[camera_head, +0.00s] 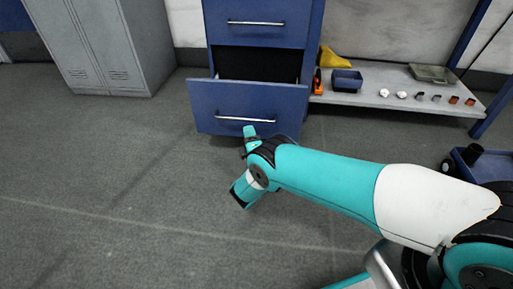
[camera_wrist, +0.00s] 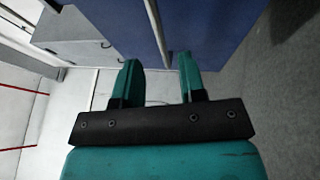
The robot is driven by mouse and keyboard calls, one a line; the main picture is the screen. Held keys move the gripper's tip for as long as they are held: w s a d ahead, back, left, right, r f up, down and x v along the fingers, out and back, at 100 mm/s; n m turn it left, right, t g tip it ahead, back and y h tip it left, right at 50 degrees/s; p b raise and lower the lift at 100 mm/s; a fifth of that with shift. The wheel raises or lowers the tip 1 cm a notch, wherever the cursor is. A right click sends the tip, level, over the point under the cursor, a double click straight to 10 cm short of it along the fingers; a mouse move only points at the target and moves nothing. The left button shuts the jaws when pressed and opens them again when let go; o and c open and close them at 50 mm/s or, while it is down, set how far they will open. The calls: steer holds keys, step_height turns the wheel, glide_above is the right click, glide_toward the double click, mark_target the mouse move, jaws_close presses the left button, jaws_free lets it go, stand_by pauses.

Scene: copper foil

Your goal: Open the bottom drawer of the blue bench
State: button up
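The blue bench (camera_head: 262,22) stands at the top centre in the head view. Its bottom drawer (camera_head: 215,98) is pulled out, with a dark gap behind its front. The drawer's handle (camera_head: 228,118) is a silver horizontal bar. In the wrist view my gripper (camera_wrist: 158,72) is open, two teal fingers apart. The silver handle (camera_wrist: 155,30) runs down toward the space between the fingertips, beside the blue drawer front (camera_wrist: 215,30). I cannot tell whether it touches a finger.
A closed upper drawer (camera_head: 258,35) is above. Grey lockers (camera_head: 100,45) stand left. A low shelf (camera_head: 390,98) to the right holds a blue bin (camera_head: 347,80), a tray (camera_head: 432,74) and several small parts. A blue cart (camera_head: 470,165) is at the right. The floor at left is clear.

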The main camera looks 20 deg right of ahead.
steer(key=s+f+p, duration=0.1)
steer(key=s+p, duration=0.8)
steer(key=shift+s+f, duration=0.2)
steer(key=shift+f, duration=0.1)
